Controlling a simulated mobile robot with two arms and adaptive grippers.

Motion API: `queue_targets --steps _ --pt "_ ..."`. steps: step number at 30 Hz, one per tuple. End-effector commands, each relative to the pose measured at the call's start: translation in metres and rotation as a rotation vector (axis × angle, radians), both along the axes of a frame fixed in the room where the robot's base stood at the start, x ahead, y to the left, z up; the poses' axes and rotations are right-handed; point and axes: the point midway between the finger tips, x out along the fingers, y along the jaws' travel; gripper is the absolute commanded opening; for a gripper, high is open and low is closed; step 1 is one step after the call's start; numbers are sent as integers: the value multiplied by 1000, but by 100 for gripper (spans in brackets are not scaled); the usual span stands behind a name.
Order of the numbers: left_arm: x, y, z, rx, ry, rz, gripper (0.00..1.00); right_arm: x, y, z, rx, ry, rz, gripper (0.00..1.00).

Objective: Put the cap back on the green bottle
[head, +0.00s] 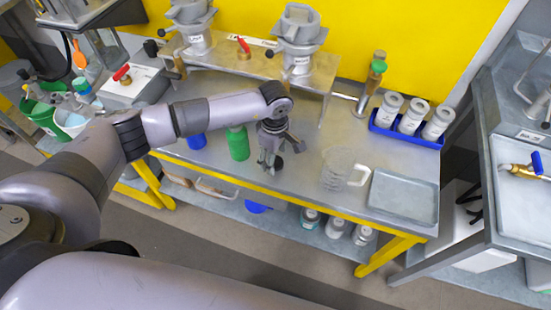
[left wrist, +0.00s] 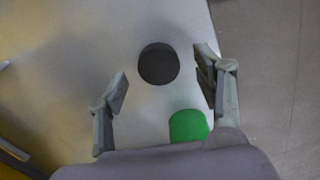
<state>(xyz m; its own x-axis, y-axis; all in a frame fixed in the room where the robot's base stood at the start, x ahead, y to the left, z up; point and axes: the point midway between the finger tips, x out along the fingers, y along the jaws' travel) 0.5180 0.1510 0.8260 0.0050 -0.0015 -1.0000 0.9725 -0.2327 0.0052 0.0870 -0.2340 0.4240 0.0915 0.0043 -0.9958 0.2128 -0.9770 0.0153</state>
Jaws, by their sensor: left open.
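The green bottle (head: 238,144) stands on the metal bench, just left of my left gripper in the head view. In the left wrist view part of the green bottle (left wrist: 188,126) shows beside the right finger, partly hidden by the gripper body. The black round cap (left wrist: 158,63) lies on the bench top. In the head view the cap (head: 278,162) is a dark spot by the fingertips. My left gripper (head: 269,164) points down above the bench with its fingers apart. In the left wrist view the open left gripper (left wrist: 164,84) has the cap between and slightly beyond its fingers. My right gripper is not in view.
A clear measuring jug (head: 337,172) and a metal tray (head: 403,198) stand to the right. A blue rack (head: 393,133) holds white containers at the back right. A blue object (head: 196,141) stands left of the bottle. A raised shelf (head: 318,73) runs behind.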

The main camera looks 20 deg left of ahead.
Motion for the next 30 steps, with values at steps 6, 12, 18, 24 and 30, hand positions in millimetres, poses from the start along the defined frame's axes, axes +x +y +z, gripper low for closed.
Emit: queue_targets --steps 6,12,18,24,30 --pt "1 0 -15 0 -2 -1 62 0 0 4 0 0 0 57" --pt "1 0 -15 0 -2 -1 62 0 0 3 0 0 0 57" --pt "1 0 -15 0 -2 -1 54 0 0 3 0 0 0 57" --pt "1 0 -15 0 -2 0 41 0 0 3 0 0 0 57" --pt "1 0 -15 0 -2 0 29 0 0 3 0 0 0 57"
